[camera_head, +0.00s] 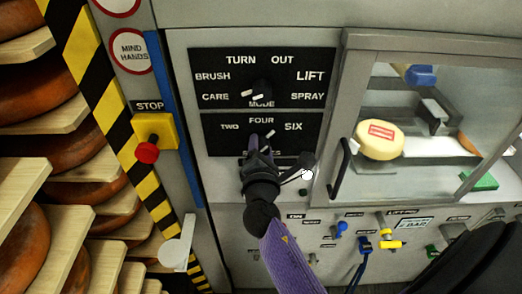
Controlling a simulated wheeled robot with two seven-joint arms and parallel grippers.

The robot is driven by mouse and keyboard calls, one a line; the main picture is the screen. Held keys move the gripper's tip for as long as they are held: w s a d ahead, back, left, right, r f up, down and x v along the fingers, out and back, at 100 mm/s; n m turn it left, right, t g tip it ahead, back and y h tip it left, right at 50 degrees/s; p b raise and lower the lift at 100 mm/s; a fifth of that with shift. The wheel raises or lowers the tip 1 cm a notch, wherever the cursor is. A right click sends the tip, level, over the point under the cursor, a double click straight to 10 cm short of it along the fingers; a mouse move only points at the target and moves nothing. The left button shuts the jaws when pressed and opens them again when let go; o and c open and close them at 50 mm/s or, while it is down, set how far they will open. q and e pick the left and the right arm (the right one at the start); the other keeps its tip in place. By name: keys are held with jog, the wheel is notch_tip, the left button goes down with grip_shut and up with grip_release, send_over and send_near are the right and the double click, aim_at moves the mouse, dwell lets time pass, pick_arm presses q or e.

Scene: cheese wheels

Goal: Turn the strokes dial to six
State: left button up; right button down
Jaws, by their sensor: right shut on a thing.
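The strokes dial (268,135) is on the lower black panel (220,145), among the labels TWO, FOUR and SIX. My right gripper (259,143) reaches up from below and is shut on the dial. The gripper hides most of the dial and part of the label under it. A small pale mark shows at the dial's upper right, between FOUR and SIX, but I cannot tell the exact setting. My left gripper is out of view.
The mode dial (261,88) is just above, on its own black panel. A lever with a white knob (306,174) is close at the right. A red stop button (148,152) is at the left. A glass door (430,120) with a cheese wheel (381,140) behind it is at the right.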

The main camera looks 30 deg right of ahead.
jog(key=shift+m, duration=0.5)
jog(key=shift+c, duration=0.9)
grip_release()
